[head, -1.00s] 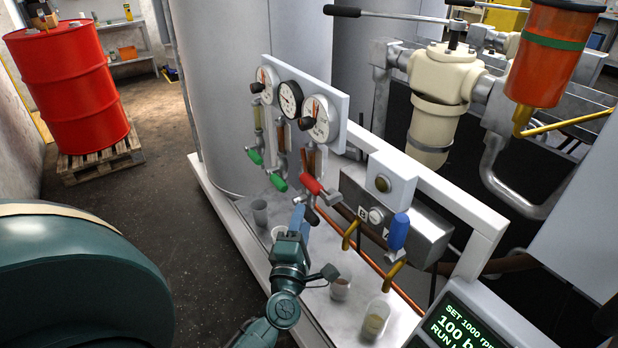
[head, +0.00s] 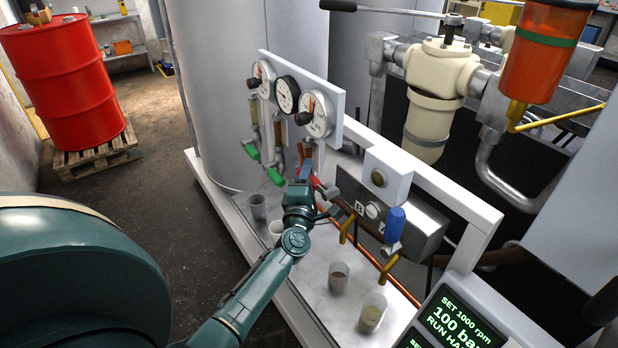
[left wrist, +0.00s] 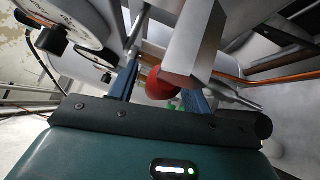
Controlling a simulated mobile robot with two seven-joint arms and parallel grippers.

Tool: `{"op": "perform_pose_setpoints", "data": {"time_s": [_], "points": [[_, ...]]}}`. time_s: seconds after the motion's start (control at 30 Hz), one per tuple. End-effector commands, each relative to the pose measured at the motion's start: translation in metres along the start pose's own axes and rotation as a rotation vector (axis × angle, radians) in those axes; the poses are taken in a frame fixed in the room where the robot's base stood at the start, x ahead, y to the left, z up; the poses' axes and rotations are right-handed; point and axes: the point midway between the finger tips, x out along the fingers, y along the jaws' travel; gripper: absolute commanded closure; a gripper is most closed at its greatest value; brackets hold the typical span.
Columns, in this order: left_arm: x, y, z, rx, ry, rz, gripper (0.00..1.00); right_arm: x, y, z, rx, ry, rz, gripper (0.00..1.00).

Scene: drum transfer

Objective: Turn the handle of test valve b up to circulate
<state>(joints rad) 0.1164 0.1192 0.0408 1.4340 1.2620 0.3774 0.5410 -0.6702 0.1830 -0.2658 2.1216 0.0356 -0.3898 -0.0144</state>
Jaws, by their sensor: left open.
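The sampling block (head: 405,215) carries labels B and A above two yellow spouts. A blue handle (head: 395,224) hangs at the A side. A red handle (head: 316,184) points left from near the B side; I cannot tell for certain that it belongs to test valve b. My left gripper (head: 307,176) is at the red handle and partly hides it. In the left wrist view, the rounded red end (left wrist: 162,84) lies between the two blue fingers (left wrist: 160,88), which are apart and not closed on it. My right gripper is not in view.
Gauges (head: 287,95) and green-handled taps (head: 274,177) are just left of and above my left gripper. Cups (head: 370,313) stand on the white ledge below. A control screen (head: 458,322) is at lower right, and a red drum (head: 65,80) on a pallet is far left.

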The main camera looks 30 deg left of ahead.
Motion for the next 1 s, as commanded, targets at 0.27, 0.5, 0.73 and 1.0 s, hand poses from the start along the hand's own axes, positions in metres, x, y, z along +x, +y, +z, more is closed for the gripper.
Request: {"op": "perform_pose_setpoints", "data": {"time_s": [0.27,0.5,0.73,1.0], "points": [[-0.0003,0.0001,0.0,0.0,0.0,0.0,0.67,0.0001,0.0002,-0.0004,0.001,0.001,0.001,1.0],[-0.0004,0.0001,0.0001,0.0,0.0,0.0,0.87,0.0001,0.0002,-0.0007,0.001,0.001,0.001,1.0],[-0.0005,0.0,0.0001,0.0,0.0,0.0,1.0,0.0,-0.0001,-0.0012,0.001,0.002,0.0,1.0],[-0.0006,-0.0004,0.0001,0.005,-0.001,0.005,1.0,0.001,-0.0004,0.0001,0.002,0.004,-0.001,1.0]]}}
